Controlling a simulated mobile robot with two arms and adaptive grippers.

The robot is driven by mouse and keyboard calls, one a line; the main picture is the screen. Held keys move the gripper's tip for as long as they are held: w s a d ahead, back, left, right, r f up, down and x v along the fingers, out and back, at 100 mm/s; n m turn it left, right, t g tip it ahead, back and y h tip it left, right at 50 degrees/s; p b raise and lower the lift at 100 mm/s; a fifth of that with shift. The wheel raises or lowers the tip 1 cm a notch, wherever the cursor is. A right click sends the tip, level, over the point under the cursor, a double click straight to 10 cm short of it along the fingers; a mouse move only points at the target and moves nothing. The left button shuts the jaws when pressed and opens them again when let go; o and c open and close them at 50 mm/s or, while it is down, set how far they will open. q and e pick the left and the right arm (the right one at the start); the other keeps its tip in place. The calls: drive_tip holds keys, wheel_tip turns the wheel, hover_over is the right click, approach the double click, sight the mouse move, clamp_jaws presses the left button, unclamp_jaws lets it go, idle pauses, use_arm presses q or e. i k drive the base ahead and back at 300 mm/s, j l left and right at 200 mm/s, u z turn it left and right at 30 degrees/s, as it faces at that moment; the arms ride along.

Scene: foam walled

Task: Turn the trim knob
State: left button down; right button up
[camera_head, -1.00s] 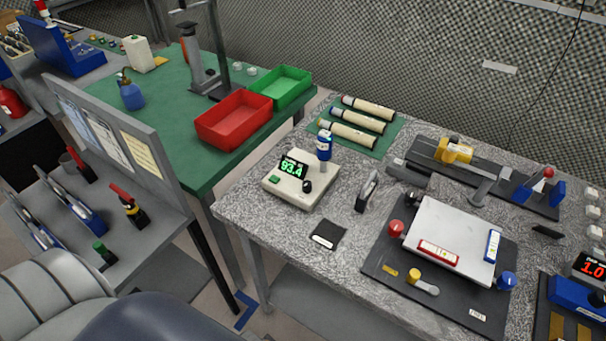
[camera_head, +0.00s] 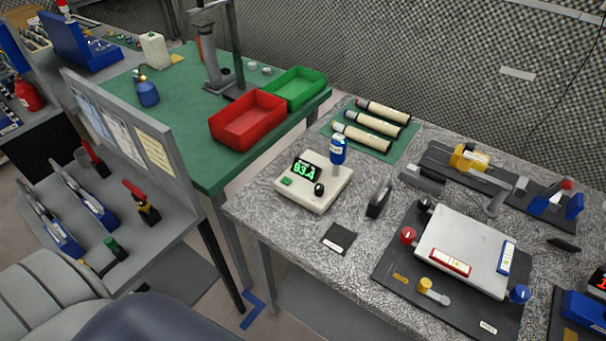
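A small cream meter box (camera_head: 310,187) stands on the grey speckled bench. Its green display (camera_head: 304,169) reads about 93.4. A black knob (camera_head: 319,189) sits on its front right, and a green button (camera_head: 286,181) on its front left. I cannot tell from a label which knob is the trim knob; this black one is the only knob on the box. A blue and white cylinder (camera_head: 338,150) stands upright at the box's back right. Neither of my grippers is in view.
A black flat pad (camera_head: 338,238) lies in front of the box, and a dark upright clip-like object (camera_head: 379,197) stands to its right. A fixture with a white plate (camera_head: 462,247) fills the bench further right. Red (camera_head: 248,121) and green (camera_head: 294,89) bins sit on the green table behind left.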

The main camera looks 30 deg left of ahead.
sight(319, 187)
drive_tip(key=i+j+u, duration=0.1)
drive_tip(key=u, duration=0.25)
drive_tip(key=i+u, duration=0.15)
drive_tip(key=u, duration=0.25)
